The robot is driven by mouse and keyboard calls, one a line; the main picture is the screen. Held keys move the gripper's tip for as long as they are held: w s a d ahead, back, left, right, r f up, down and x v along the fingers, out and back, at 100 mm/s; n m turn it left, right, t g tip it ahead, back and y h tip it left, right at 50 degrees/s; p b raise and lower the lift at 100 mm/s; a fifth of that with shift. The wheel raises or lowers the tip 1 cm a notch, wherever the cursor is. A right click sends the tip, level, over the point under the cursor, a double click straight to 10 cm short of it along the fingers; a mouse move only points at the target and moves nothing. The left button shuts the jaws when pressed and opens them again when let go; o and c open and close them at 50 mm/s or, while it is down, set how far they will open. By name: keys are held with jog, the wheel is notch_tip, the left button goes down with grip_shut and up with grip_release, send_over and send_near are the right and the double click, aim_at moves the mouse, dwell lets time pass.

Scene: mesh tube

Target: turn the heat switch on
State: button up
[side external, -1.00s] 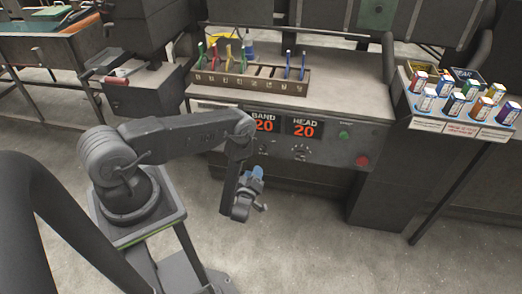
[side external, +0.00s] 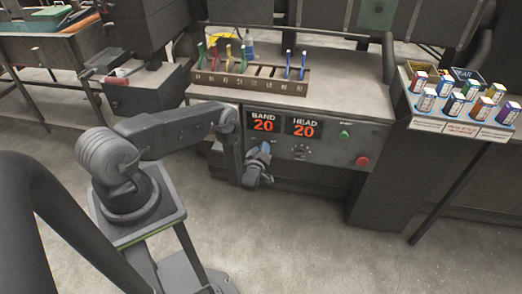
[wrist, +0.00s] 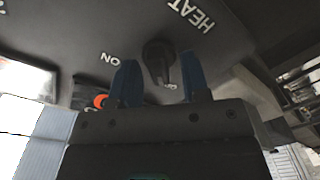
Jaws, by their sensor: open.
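The heat switch (wrist: 160,58) is a dark rotary knob on the machine's front panel, next to the white HEAT lettering. The ON label is to its left in the wrist view. The knob's narrow pointer is directed down in the picture, toward a small label that is partly hidden. My gripper (wrist: 161,82) is open, with one blue finger on each side of the knob's lower part; I cannot tell whether either touches it. In the side view my gripper (side external: 265,150) is at the panel below the BAND display, where it hides the switch.
The panel also has BAND (side external: 264,122) and HEAD (side external: 304,128) displays, both reading 20. Another knob (side external: 301,152), a green button (side external: 344,134) and a red button (side external: 362,161) are to the right. A tool rack (side external: 250,80) stands on top. Open floor lies in front.

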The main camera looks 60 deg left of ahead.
jog(key=shift+c, duration=0.2)
jog(key=c, duration=0.5)
jog(key=shift+c, duration=0.2)
jog(key=shift+m, duration=0.4)
jog(key=m, duration=1.7)
jog(key=shift+w+d, duration=0.3)
jog(key=shift+d, duration=0.05)
